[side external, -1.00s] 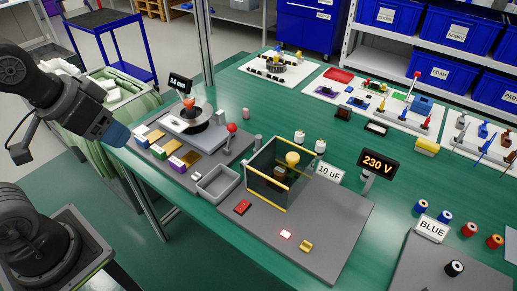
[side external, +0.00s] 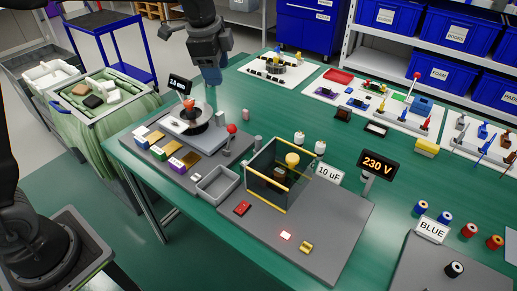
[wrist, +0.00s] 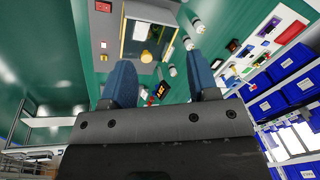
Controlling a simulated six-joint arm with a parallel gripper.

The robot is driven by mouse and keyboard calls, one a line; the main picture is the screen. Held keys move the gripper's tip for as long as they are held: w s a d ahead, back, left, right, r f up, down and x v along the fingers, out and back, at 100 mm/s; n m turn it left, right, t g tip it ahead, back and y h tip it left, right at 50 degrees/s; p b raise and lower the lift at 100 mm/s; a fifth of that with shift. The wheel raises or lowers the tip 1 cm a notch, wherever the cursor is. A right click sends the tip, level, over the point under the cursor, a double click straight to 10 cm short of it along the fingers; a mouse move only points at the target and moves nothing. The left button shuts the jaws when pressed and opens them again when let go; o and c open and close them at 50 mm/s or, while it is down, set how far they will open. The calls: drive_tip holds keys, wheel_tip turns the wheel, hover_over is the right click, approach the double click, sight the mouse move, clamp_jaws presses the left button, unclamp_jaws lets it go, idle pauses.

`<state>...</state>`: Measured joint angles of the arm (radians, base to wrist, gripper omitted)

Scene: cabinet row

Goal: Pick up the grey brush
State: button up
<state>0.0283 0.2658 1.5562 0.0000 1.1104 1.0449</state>
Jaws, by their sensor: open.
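I cannot make out a grey brush for certain in either view. Several small upright tools and items stand on the white mat (side external: 455,151) at the right, too small to tell apart. My gripper (side external: 212,78) hangs above the far left part of the green bench, with its blue fingers pointing down, behind the scale-like device. In the wrist view my gripper (wrist: 163,82) shows two blue fingers spread apart with nothing held between them.
A glass-walled box (side external: 268,178) with yellow edges stands mid-bench, beside a grey tray (side external: 217,184) and a 230 V display (side external: 378,163). A dish device (side external: 196,117) stands below my gripper. Blue bins (side external: 453,70) fill the back shelf.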

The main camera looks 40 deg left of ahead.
drive_tip(key=w+f+m+g, duration=0.1)
drive_tip(key=w+f+m, duration=0.2)
drive_tip(key=w+f, duration=0.25)
drive_tip(key=m+g, duration=0.1)
drive_tip(key=m, duration=0.5)
hover_over(258, 137)
wheel_tip(258, 137, down, 12)
drive_tip(key=f, duration=0.8)
drive_tip(key=shift+s+d, duration=0.25)
drive_tip(key=shift+d, duration=0.1)
drive_tip(key=shift+w+a+f, duration=0.1)
drive_tip(key=shift+a+f, duration=0.05)
drive_tip(key=shift+f, duration=1.4)
drive_tip(key=shift+w+a+f, duration=0.1)
drive_tip(key=shift+f, duration=1.45)
drive_tip(key=c, duration=1)
